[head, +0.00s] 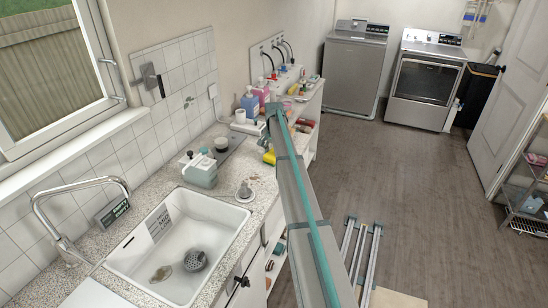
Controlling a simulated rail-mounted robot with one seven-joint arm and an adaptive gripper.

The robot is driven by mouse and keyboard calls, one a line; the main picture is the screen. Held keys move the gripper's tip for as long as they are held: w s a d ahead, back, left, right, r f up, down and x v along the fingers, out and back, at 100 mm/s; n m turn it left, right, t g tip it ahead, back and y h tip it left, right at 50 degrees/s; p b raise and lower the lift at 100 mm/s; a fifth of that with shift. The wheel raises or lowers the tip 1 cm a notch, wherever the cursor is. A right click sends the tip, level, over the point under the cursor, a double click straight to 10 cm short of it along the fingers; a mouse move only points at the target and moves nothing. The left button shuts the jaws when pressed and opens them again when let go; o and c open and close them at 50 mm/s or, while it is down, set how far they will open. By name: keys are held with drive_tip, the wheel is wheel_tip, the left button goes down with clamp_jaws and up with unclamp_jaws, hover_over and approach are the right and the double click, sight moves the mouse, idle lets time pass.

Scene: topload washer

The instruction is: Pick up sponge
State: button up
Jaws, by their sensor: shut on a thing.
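A small yellow block, which looks like the sponge (269,158), shows just left of my arm at the counter's front edge. My gripper (268,151) is small and partly hidden by my own arm. It points down and is shut on the sponge. At this size I cannot tell whether the sponge touches the counter or hangs just above it.
A white sink (130,262) holds a drain strainer and a small item. A teal-and-white appliance (201,172), a blue bottle (250,104) and a pink bottle (262,92) crowd the counter (229,185). A metal rack (359,250) lies right of my arm. The floor (420,200) is otherwise largely clear.

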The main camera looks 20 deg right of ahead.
drive_tip(key=shift+r, duration=0.5)
drive_tip(key=shift+r+b, duration=0.6)
drive_tip(key=shift+r, duration=0.35)
drive_tip(key=s+a+r+b, duration=0.1)
drive_tip(key=s+r+b, duration=0.1)
drive_tip(key=s+r, duration=0.3)
drive_tip(key=s+a+r+b, duration=0.2)
drive_tip(key=s+r, duration=0.3)
drive_tip(key=s, duration=0.3)
drive_tip(key=shift+s+a+b, duration=0.25)
drive_tip(key=shift+s+b, duration=0.05)
drive_tip(key=shift+b, duration=0.35)
